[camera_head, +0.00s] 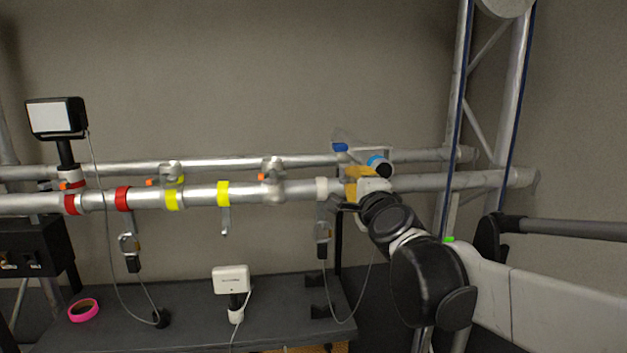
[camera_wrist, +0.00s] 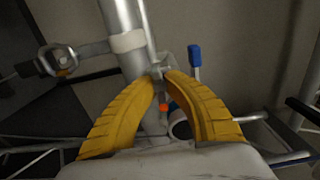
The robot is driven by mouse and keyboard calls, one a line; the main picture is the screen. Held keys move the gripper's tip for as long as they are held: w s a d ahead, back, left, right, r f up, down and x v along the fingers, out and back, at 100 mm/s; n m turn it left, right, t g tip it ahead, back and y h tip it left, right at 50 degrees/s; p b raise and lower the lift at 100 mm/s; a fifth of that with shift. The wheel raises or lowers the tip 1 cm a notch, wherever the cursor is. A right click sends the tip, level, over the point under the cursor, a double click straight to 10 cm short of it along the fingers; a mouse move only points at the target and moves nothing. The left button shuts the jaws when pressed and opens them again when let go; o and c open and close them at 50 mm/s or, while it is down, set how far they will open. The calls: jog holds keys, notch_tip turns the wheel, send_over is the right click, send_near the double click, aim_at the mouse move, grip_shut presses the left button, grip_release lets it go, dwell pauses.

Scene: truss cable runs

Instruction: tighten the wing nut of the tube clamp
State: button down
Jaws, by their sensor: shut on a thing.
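My gripper (camera_wrist: 161,79) has its two yellow fingers closed together at a metal tube clamp (camera_wrist: 157,71) on the truss tube (camera_wrist: 122,18). The exact contact is mostly hidden by the fingers. In the head view my gripper (camera_head: 357,183) is at the right part of the front tube (camera_head: 300,190), and it hides this clamp there.
A blue-ended handle (camera_wrist: 195,56) stands close to the right finger; its blue end also shows in the head view (camera_head: 340,147). A white band (camera_head: 322,188) and a hanging cable connector (camera_head: 322,232) are just left of my gripper. A dark shelf (camera_head: 190,300) lies below, with a white box (camera_head: 230,279).

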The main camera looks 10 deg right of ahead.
jog(key=c, duration=1.5)
grip_release()
jog(key=shift+o, duration=0.2)
jog(key=s, duration=1.2)
